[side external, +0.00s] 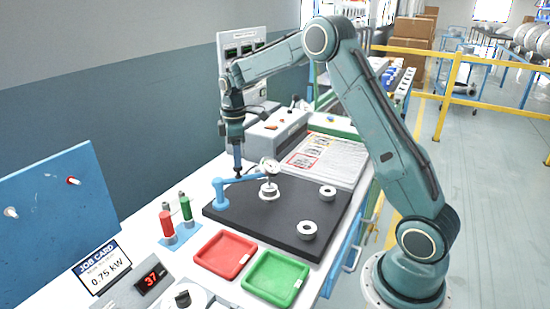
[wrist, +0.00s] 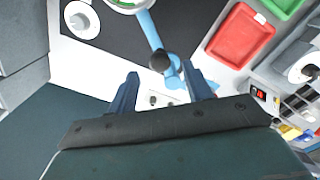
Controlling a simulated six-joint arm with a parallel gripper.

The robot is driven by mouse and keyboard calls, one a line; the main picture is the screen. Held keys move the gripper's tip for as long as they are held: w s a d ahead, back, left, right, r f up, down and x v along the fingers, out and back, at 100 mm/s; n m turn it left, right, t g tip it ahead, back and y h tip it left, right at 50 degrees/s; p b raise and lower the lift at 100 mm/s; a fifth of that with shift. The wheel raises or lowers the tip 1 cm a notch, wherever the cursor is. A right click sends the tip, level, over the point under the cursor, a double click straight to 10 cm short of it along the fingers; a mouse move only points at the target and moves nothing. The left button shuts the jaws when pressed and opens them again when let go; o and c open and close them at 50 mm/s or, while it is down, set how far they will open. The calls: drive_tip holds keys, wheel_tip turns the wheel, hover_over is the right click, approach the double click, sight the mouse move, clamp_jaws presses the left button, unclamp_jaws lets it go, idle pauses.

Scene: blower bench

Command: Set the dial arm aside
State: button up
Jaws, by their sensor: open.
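The dial arm (side external: 222,190) is a blue post with a level blue bar carrying a round white dial (side external: 270,166) over a silver ring part (side external: 269,191) on the black mat (side external: 290,243). In the wrist view the dial arm (wrist: 153,35) runs down from the top edge to a dark knob and a blue post; its dial is cut off at the top. My gripper (side external: 238,176) points down by the dial arm's bar. In the wrist view my gripper (wrist: 162,88) is open, its fingers on either side of the post's near end. Contact cannot be told.
Two silver rings (side external: 327,192) (side external: 307,231) lie on the mat's right side. A red tray (side external: 226,253) and a green tray (side external: 275,279) stand in front. Red and green cylinders (side external: 167,224) stand at left. A grey box (side external: 278,131) and a printed sheet (side external: 332,158) are behind.

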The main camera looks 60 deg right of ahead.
sight(246, 179)
drive_tip(key=shift+f, duration=1.35)
clamp_jaws()
